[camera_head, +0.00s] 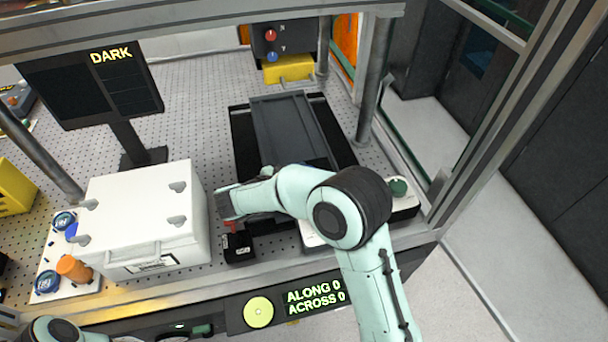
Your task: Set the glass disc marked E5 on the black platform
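I cannot make out a glass disc marked E5 in this view. A dark rectangular platform (275,112) lies on a black base at the middle of the perforated table; my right arm covers its near end. My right gripper (226,204) is beside the right side of the white box, above a small black block; its fingers are too small and turned to tell open from shut. Of my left arm only a joint shows at the bottom left edge; its gripper is not in view.
The white latched box (140,205) is closed. Left of it a white tray (84,288) holds blue round items (46,282) and an orange cylinder (73,268). A small black block (239,249) stands near the front edge. A screen (80,90) reads DARK. Metal posts (372,85) frame the table.

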